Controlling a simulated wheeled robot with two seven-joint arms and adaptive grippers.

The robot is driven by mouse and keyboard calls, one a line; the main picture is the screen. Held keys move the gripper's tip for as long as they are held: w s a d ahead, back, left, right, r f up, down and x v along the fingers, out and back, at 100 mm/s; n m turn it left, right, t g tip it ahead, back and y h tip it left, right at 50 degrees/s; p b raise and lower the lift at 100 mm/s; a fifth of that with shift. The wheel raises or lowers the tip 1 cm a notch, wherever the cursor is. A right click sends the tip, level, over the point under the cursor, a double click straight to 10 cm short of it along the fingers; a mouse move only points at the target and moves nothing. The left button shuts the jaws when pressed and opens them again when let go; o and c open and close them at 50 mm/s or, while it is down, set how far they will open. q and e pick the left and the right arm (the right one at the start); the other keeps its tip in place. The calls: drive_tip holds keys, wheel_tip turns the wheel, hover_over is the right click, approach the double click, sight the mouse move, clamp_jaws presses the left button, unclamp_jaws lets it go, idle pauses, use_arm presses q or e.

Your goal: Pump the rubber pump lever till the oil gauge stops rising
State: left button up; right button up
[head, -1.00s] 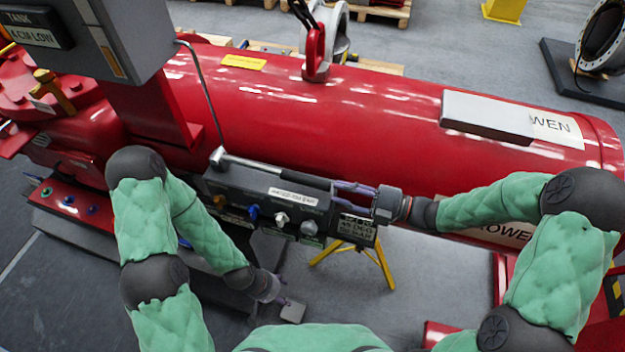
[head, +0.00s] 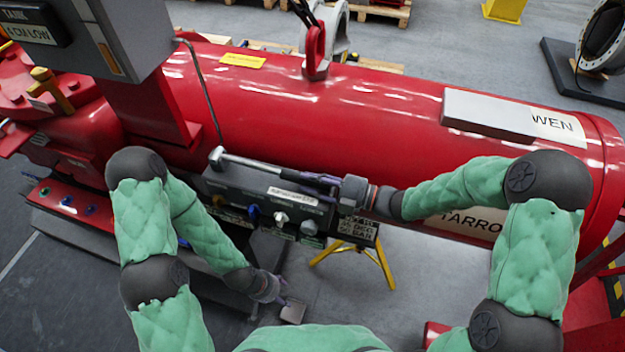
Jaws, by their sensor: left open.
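The pump lever (head: 258,166) is a bar with a bright metal end at the left and a dark rubber grip to the right. It lies along the top of the dark pump block (head: 230,188). My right gripper (head: 312,181) comes in from the right, its fingers at the grip's right end; whether they close on it I cannot tell. My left gripper (head: 284,300) is open, low in front of the block, away from the lever. No oil gauge level is clearly readable.
A large red cylinder (head: 400,110) lies behind the block. A grey box (head: 115,35) stands at upper left. The block's front has several coloured fittings (head: 281,218). A yellow stand (head: 345,250) is below. Grey floor lies around the stand.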

clamp_jaws()
drive_tip(key=shift+r, duration=0.25)
wheel_tip(320, 180, up, 12)
drive_tip(key=w+a+g+h+p, duration=0.1)
drive_tip(key=h+p, duration=0.4)
drive_tip(key=p, duration=1.2)
drive_tip(key=shift+a+g+p, duration=0.3)
drive_tip(key=shift+a+p, duration=0.1)
drive_tip(key=shift+a, duration=0.2)
drive_tip(key=o, duration=0.6)
unclamp_jaws()
drive_tip(key=shift+c, duration=0.2)
drive_tip(key=shift+f, duration=0.1)
drive_tip(key=shift+f, duration=0.1)
